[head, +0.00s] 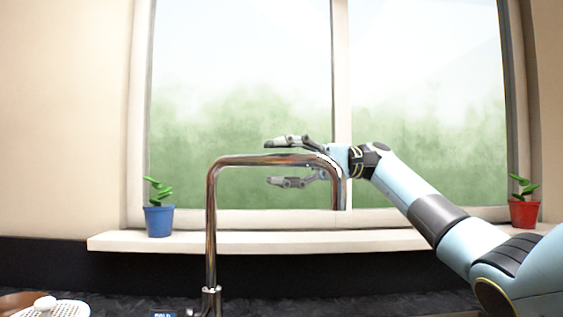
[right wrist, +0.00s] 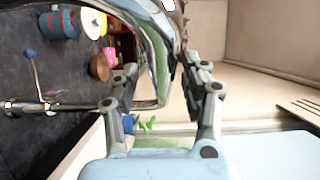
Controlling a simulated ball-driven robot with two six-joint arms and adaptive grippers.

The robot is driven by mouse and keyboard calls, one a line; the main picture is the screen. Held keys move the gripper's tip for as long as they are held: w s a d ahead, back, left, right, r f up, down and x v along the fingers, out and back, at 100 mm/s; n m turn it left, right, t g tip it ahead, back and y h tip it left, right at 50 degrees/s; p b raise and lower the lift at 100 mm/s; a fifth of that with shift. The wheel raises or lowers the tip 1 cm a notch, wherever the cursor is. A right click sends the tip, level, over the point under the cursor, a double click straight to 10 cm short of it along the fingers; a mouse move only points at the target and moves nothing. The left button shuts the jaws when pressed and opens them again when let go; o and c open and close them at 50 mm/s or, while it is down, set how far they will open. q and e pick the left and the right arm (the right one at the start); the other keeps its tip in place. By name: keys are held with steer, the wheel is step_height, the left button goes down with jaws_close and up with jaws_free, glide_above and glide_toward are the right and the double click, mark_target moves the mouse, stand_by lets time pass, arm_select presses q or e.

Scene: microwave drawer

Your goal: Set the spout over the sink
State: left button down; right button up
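The chrome spout (head: 258,160) rises from its base at the counter, runs right across the window and bends down at its right end. It shows large and close in the right wrist view (right wrist: 163,50). My right gripper (head: 271,162) is at the spout's horizontal run near the right bend. One finger is above the pipe and one below, spread apart with gaps. In the right wrist view the fingers (right wrist: 160,78) are spread with the spout showing between them. I cannot tell whether they touch it. My left gripper is out of view. I cannot make out the sink.
A blue pot with a plant (head: 159,221) and a red pot with a plant (head: 524,214) stand on the white windowsill (head: 270,241). A white perforated item (head: 62,308) is at the lower left. The right wrist view shows a blue cup-like object (right wrist: 58,25) and a brown bowl (right wrist: 100,67).

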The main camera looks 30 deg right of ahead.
steer(key=shift+s+a+r, duration=0.1)
steer(key=shift+a+r, duration=0.05)
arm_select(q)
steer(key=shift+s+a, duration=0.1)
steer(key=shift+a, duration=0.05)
arm_select(e)
steer(key=s+d, duration=0.1)
steer(key=d, duration=1.1)
